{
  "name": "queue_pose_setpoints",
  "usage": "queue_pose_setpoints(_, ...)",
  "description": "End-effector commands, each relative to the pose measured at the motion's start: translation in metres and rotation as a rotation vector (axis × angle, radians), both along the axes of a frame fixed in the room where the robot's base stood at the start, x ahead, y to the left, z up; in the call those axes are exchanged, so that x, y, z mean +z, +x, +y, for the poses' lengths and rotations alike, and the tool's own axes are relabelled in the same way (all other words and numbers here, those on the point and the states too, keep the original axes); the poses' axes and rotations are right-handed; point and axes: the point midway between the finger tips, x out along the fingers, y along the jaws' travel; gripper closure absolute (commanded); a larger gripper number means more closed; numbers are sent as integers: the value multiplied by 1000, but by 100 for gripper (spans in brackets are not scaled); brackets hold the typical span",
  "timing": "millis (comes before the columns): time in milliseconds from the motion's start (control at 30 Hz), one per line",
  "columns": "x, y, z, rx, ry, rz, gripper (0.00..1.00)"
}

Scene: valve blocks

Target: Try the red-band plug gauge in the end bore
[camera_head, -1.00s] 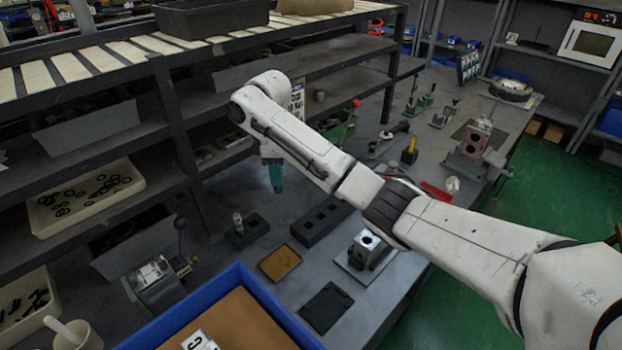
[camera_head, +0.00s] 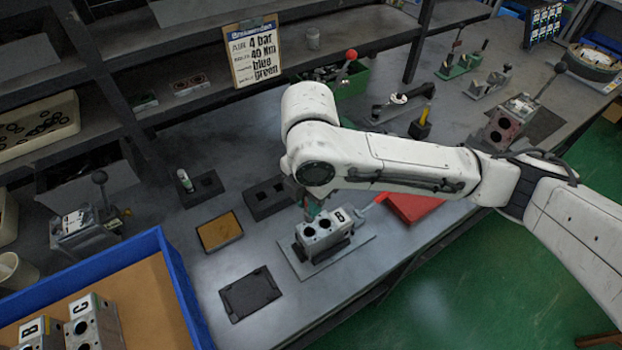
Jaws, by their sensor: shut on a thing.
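A grey metal valve block (camera_head: 325,236) marked B sits on a flat grey plate (camera_head: 358,248) on the bench, with two dark bores facing up. An end bore cannot be made out from here. My gripper (camera_head: 311,208), with teal showing, is low beneath my arm's white wrist, just behind the block's top. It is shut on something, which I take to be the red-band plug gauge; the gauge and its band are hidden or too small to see. Whether it touches the block cannot be told. A green-and-white gauge (camera_head: 185,180) stands in a black holder (camera_head: 206,188) to the left.
A black block with holes (camera_head: 268,198) stands left of my gripper. A tan pad (camera_head: 219,232) and black mat (camera_head: 250,294) lie nearer. A blue-walled tray (camera_head: 180,283) holds more valve blocks. A red tray (camera_head: 412,208) lies at right, near the bench edge.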

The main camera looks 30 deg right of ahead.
Motion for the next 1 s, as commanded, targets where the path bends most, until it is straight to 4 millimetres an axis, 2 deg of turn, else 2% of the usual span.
queue_pose_setpoints(400,0,1,-1,-1,-2,-1,100)
queue_pose_setpoints(1000,-48,1,-1,-2,-2,-1,100)
